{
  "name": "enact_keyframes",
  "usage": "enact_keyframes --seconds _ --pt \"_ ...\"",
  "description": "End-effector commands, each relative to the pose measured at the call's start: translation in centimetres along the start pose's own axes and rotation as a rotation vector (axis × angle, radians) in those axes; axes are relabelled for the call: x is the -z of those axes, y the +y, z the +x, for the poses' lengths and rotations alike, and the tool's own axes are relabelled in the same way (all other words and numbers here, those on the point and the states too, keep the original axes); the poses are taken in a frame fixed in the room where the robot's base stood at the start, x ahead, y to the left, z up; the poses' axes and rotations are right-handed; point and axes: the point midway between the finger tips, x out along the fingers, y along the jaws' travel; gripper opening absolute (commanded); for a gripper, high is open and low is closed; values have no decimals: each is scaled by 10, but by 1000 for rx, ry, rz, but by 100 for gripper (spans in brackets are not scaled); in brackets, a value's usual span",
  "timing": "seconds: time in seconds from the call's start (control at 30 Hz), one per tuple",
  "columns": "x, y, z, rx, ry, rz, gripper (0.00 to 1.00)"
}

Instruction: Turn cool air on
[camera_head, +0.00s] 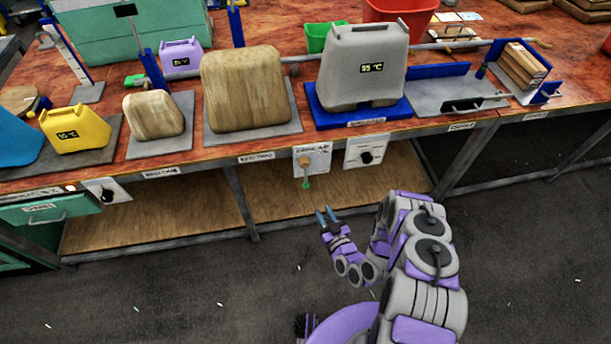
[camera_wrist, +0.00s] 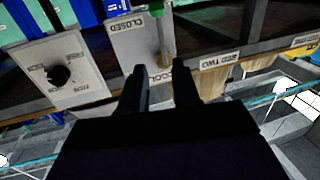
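The cool air panel (camera_head: 316,158) is a pale plate on the front edge of the bench, labelled at its top. A lever (camera_head: 306,172) with a green tip hangs downward from it. My gripper (camera_head: 326,214) is open and empty, below and slightly right of the lever in the head view. It does not appear to touch the lever. Its two dark fingers (camera_wrist: 160,72) show a clear gap in the wrist view.
A second panel with a black knob (camera_head: 366,157) sits right of the cool air panel. Another knob panel (camera_head: 106,190) is at far left. A large grey canister (camera_head: 362,68) reading 55 °C stands on a blue base above.

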Motion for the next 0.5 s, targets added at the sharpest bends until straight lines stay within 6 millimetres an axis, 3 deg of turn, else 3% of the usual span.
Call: enact_keyframes --seconds 0.23,0.5 --pt "-1 -5 3 -6 22 11 31" --pt "0 -6 45 -3 26 8 31"
